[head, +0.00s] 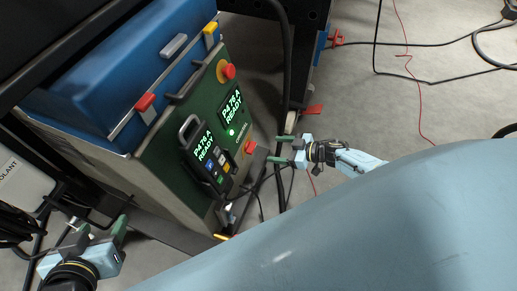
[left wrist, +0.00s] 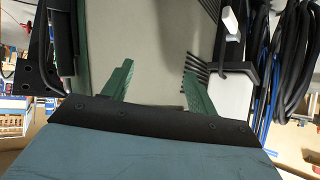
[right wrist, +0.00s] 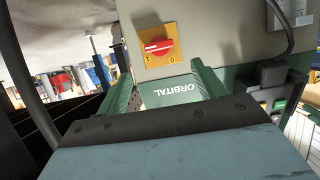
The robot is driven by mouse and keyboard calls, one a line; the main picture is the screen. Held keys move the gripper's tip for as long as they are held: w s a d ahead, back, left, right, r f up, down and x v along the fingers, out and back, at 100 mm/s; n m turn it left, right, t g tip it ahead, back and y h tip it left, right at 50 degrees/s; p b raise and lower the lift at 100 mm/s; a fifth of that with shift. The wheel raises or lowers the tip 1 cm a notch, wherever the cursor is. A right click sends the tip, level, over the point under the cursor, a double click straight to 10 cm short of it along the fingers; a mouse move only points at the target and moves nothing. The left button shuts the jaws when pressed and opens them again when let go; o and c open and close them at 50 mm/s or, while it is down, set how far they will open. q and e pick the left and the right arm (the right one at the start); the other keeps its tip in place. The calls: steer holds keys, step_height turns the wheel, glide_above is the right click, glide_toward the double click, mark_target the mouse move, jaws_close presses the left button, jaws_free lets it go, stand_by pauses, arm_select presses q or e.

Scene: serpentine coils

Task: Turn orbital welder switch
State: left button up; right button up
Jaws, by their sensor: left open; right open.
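The orbital welder (head: 160,166) is a green-fronted case with lit "P478 A READY" screens. In the right wrist view the red rotary switch (right wrist: 158,46) sits on a yellow plate marked 1 and 0. Its handle lies roughly crosswise, white mark to the left.
A blue lid box (head: 120,60) tops the welder. A red stop button (head: 228,71) is higher on the panel, with a handheld pendant (head: 205,155) on its front. A white box (head: 22,180) and black hoses are at left. Cables cross the grey floor (head: 420,110).

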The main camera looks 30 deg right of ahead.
mark_target(253, 147)
steer(key=b+x, duration=0.2)
steer(key=x, duration=0.2)
steer(key=shift+f, duration=0.15)
steer(key=b+x, duration=0.2)
steer(key=x, duration=0.1)
steer(key=shift+w+a+f, duration=0.15)
steer(key=shift+w, duration=0.1)
arm_select(q)
steer(key=w+d+r+t+h, duration=0.1)
steer(key=d+r+t+h, duration=0.1)
steer(key=r+t, duration=0.4)
steer(key=w+d+r+t+h, duration=0.1)
steer(key=r+t, duration=0.4)
steer(key=r, duration=0.5)
steer(key=shift+w+d+r+m+t+h, duration=0.3)
steer(key=shift+d+r+t+h, duration=0.15)
steer(key=shift+h, duration=0.35)
arm_select(e)
steer(key=shift+w+a, duration=0.15)
arm_select(q)
steer(key=shift+f, duration=0.1)
arm_select(e)
steer(key=c, duration=1)
